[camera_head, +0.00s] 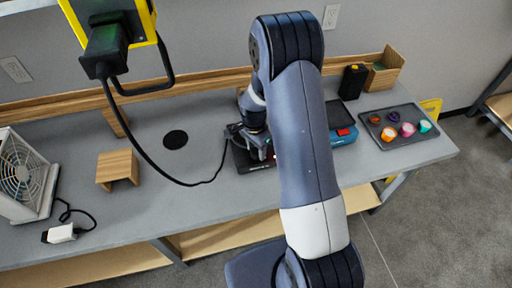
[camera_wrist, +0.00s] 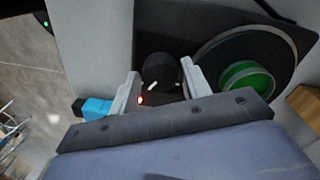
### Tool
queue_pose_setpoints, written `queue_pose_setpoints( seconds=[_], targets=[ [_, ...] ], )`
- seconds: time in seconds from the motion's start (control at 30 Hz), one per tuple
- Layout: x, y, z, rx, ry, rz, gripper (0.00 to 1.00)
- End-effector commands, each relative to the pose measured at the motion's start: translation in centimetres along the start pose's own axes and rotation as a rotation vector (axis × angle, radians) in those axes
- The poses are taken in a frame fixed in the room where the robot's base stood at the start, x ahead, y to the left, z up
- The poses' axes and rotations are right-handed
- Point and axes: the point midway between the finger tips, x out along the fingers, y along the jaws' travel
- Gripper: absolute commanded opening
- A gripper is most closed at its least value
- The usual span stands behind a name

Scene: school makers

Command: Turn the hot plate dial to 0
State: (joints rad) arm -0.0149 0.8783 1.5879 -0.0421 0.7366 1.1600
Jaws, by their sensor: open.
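The hot plate (camera_wrist: 190,22) is a dark slab with a round plate, on which a green round item (camera_wrist: 247,80) sits. Its black dial (camera_wrist: 160,71) shows in the wrist view with a white pointer mark toward the dial's lower-left side. A small red light (camera_wrist: 140,99) glows beside it. My gripper (camera_wrist: 160,67) is open, with one pale finger on each side of the dial; I cannot tell whether they touch it. In the head view the hot plate (camera_head: 243,163) is mostly hidden behind my arm and gripper. The dial's numbers are not readable.
A blue device (camera_head: 342,135) stands right of my arm. A dark tray (camera_head: 398,112) with several coloured round items lies further right. A black cable crosses the bench (camera_head: 225,205) left of the hot plate. A wooden block (camera_head: 118,168) and a fan (camera_head: 22,175) stand left.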

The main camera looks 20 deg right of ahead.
Motion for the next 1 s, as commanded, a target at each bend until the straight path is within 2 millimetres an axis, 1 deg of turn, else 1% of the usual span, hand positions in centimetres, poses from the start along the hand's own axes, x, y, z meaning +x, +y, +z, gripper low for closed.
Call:
queue_pose_setpoints(
  seconds=[0.23,0.6,0.63,0.87,1.0],
  targets=[
    [0.05,0.00,-0.01,0.000,0.000,0.000,0.46],
    [0.02,-0.01,-0.01,0.000,0.000,0.000,0.15],
    [0.02,-0.01,-0.01,0.000,0.000,0.000,0.14],
    [0.09,-0.03,-0.01,-0.021,0.002,-0.001,0.14],
    [0.17,-0.06,-0.01,-0.072,0.006,-0.003,0.14]
  ],
)
